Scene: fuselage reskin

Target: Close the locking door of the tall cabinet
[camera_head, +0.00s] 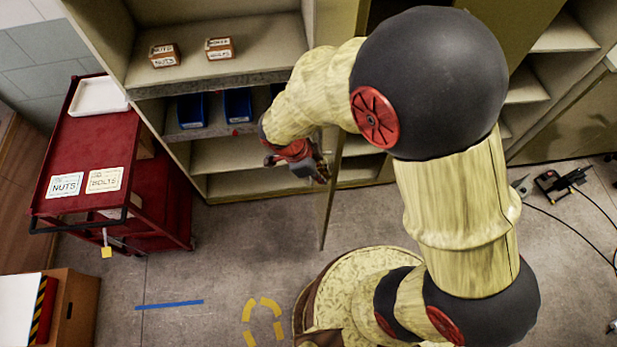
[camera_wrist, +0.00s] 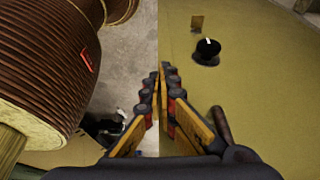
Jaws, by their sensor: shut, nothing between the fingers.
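The tall cabinet (camera_head: 215,82) stands open at the back in the head view, with its shelves exposed. Its locking door (camera_head: 329,205) stands out from the cabinet and shows nearly edge-on. In the wrist view the door (camera_wrist: 270,85) is a broad olive-yellow panel filling the right side, with a round black knob or lock (camera_wrist: 207,53) and a small brownish plate above it. My gripper (camera_head: 320,174) is shut and empty beside the door. In the wrist view its fingertips (camera_wrist: 161,72) overlap the door's edge; I cannot tell whether they touch it.
Boxes of nuts and bolts (camera_head: 164,55) and blue bins (camera_head: 192,110) sit on the shelves. A red cart (camera_head: 88,140) stands left of the cabinet. Open grey floor (camera_head: 215,260) lies in front, with blue and yellow markings. Cables (camera_head: 570,220) lie at the right.

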